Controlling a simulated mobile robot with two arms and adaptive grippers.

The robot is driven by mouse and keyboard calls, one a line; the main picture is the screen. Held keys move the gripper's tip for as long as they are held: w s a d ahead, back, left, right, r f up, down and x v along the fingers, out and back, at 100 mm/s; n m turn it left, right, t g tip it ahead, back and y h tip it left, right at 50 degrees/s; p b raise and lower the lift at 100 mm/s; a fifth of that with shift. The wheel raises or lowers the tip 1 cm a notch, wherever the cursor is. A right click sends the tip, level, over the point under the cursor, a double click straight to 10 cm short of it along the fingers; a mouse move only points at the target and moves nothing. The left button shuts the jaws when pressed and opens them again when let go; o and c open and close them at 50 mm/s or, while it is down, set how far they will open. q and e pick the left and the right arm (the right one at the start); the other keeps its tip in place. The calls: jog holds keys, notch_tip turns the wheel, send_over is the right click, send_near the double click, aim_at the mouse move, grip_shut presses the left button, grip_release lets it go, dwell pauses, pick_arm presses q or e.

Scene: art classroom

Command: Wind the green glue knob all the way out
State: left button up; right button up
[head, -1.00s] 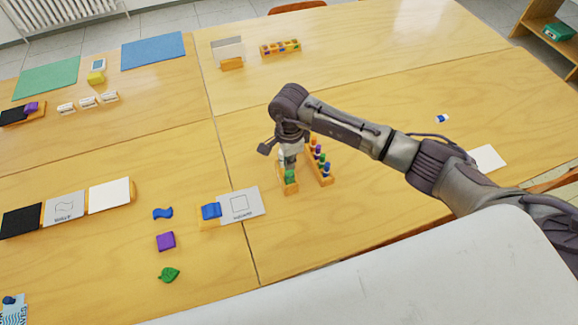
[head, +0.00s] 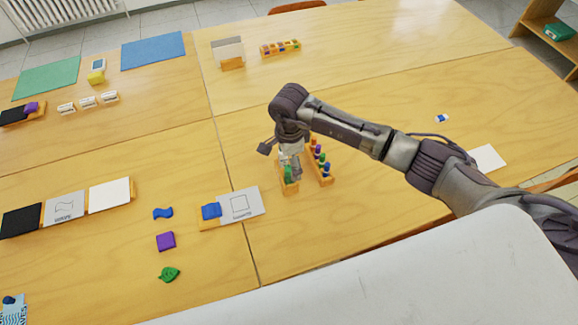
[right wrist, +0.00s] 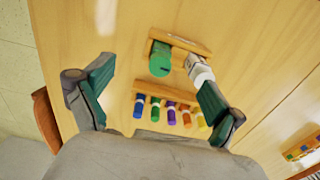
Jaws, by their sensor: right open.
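The green glue knob (head: 287,174) is a green cylinder in a small wooden holder (head: 289,188) near the middle of the table. In the right wrist view the green knob (right wrist: 160,60) stands at the left in its holder (right wrist: 183,41), with a white piece (right wrist: 198,69) beside it. My right gripper (head: 295,168) is above and beside the knob, partly hiding it in the head view. My left gripper is not in view.
A wooden rack of coloured glue sticks (head: 319,162) stands close to the right of the holder. The table (head: 400,110) farther right is mostly clear.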

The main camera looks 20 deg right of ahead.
aim_at(289, 170)
jog(key=shift+f+n+b, duration=0.1)
jog(key=shift+n+b, duration=1)
jog(key=shift+n, duration=0.1)
jog(key=shift+n+b, duration=1.65)
jog(key=shift+n, duration=0.35)
jog(key=shift+f+b, duration=1.05)
jog(key=shift+b, duration=0.2)
jog(key=shift+c, duration=0.4)
jog(key=c, duration=1.5)
